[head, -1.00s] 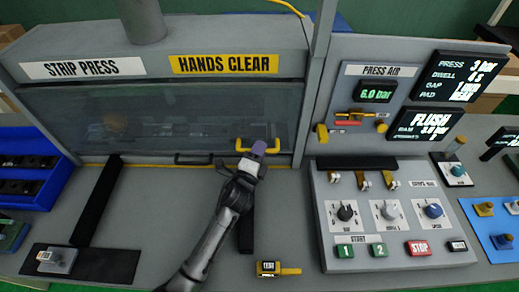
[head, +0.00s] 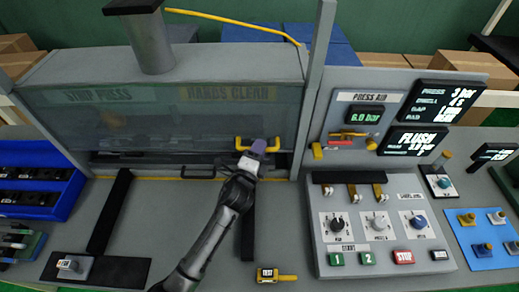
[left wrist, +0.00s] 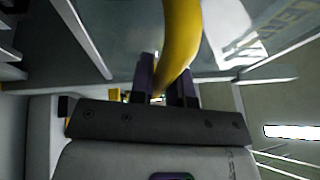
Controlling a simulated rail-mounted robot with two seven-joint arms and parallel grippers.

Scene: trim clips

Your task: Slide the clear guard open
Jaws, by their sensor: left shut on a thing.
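The clear guard (head: 180,122) is a see-through panel across the front of the strip press. It covers the signs "STRIP PRESS" and "HANDS CLEAR", which show dimly through it. A dark gap lies under its lower edge, above the bench. The yellow handle (head: 273,145) is at the guard's right end. My left gripper (head: 258,148) is shut on the handle. In the left wrist view the yellow bar (left wrist: 181,40) runs down between the dark fingers (left wrist: 166,92), which hide its lower part. My right gripper is not in view.
A grey post (head: 313,90) stands just right of the handle. The control box (head: 440,200) with knobs and buttons is further right. A blue tray (head: 70,212) is at the left.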

